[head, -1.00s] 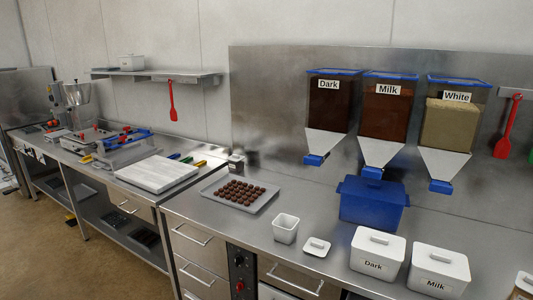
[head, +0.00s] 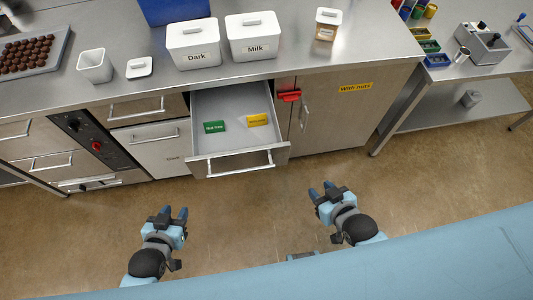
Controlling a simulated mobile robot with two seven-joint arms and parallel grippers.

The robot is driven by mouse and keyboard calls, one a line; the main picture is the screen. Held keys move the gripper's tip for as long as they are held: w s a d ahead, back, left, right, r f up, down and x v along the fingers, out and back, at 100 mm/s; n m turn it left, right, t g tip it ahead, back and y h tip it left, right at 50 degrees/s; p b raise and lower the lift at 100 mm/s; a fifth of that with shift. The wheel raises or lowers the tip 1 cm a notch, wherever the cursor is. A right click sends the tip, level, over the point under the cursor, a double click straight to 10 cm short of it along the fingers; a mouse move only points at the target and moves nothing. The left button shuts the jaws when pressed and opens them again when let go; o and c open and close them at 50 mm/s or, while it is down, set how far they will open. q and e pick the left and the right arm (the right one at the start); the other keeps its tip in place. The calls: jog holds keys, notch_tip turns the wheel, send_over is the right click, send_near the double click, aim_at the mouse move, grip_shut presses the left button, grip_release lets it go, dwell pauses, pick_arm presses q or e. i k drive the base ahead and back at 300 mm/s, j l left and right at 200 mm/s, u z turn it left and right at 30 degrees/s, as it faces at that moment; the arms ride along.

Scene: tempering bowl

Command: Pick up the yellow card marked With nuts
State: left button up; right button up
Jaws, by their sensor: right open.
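A small yellow card (head: 257,120) lies flat in the right part of an open drawer (head: 236,98); its print is too small to read clearly. A green card (head: 214,127) lies to its left in the same drawer. A larger yellow label reading With nuts (head: 355,87) is on the cabinet door right of the drawer. My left gripper (head: 173,213) is open and empty, over the floor in front of and left of the drawer. My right gripper (head: 321,190) is open and empty, in front of and right of the drawer. Both are apart from the cards.
The drawer's front panel (head: 240,163) juts out from under the counter. A red object (head: 289,95) is on the cabinet just right of it. White Dark (head: 194,45) and Milk (head: 251,38) tubs stand on the counter above. The floor before the drawer is clear.

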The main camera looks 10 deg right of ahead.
aim_at(259, 119)
jog(key=z, duration=1.1)
jog(key=u, duration=1.1)
jog(key=i+j+z, duration=0.4)
jog(key=j, duration=0.25)
jog(key=j+z, duration=0.2)
jog(key=j, duration=0.1)
